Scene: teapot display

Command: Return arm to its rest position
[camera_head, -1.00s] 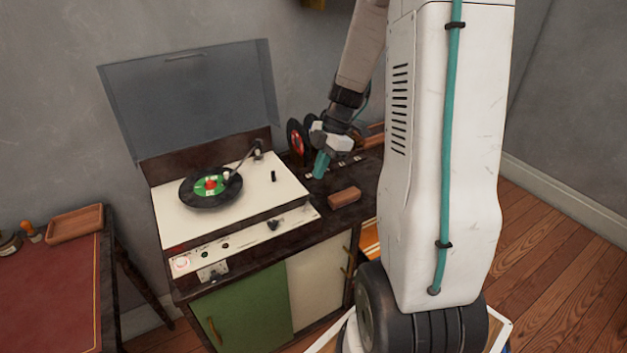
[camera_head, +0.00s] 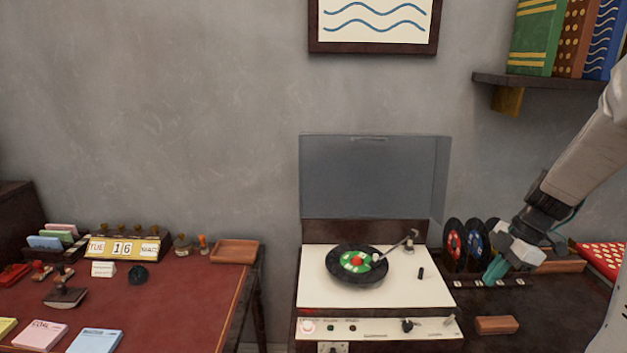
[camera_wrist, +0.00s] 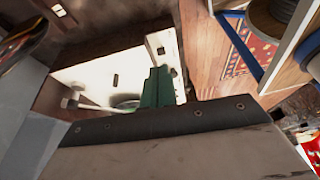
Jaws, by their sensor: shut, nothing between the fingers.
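My arm comes in from the right edge of the head view and reaches down to the left. My gripper (camera_head: 494,270), with teal fingers, is shut and empty. It is above the dark cabinet top, in front of the upright records and right of the record player (camera_head: 432,290). In the wrist view the teal fingers (camera_wrist: 158,88) are close together, with a pale surface behind them. The record player's lid (camera_head: 372,180) is raised. A black record with a green label (camera_head: 345,264) lies on it, and the tonearm (camera_head: 398,245) reaches over the record.
Upright records (camera_head: 454,245) stand close behind my gripper. A brown block (camera_head: 497,325) lies in front of it. A shelf with books (camera_head: 540,82) juts from the wall at upper right. A red-topped desk (camera_head: 180,305) with stamps and a calendar (camera_head: 122,247) stands at left.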

